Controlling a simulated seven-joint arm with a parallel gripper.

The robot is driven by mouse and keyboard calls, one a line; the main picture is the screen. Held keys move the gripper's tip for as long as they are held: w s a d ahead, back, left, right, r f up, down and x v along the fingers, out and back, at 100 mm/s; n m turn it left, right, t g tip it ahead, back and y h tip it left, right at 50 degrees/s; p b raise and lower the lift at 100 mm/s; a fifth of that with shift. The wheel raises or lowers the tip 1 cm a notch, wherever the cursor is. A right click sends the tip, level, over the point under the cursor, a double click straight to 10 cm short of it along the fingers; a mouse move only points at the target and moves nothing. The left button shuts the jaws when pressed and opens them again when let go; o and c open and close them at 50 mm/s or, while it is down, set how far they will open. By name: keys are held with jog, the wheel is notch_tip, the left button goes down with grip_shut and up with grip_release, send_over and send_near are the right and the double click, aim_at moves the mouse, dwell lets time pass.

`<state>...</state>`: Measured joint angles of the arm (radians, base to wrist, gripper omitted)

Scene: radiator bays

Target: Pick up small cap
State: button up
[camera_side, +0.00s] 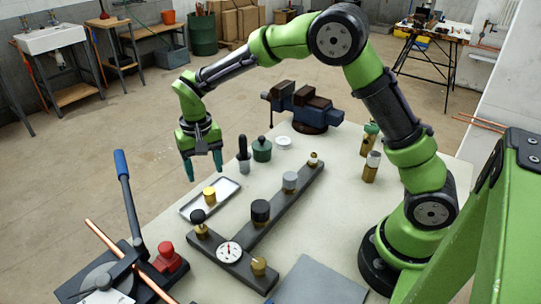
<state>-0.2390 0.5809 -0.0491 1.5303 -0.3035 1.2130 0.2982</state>
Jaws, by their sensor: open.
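My gripper (203,168) points down, open and empty, with two dark teal fingertips. It hangs above the far end of a shallow pale tray (226,188). A small brass-yellow cap (209,194) stands in the tray, below my gripper and apart from it. A small pale cap (313,157) sits at the far end of the grey T-shaped manifold (278,208). I cannot tell for certain which of these the task calls the small cap.
The manifold also carries a black cap (260,210), a grey cap (290,180), a black knob (198,216) and a gauge (229,252). A dark green pot (262,150) and a black-handled tool (243,155) stand near the tray. A blue vise (308,108) is behind.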

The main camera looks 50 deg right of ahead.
aim_at(209, 191)
notch_tip(209, 191, down, 3)
jog(key=shift+f, duration=0.15)
jog(key=shift+w+d+f, duration=0.1)
jog(key=shift+d+f, duration=0.05)
jog(key=shift+f, duration=1.2)
jog(key=shift+w+d+f, duration=0.1)
jog(key=shift+f, duration=1.25)
jog(key=shift+c, duration=0.4)
jog(key=c, duration=1)
jog(key=shift+r, duration=0.1)
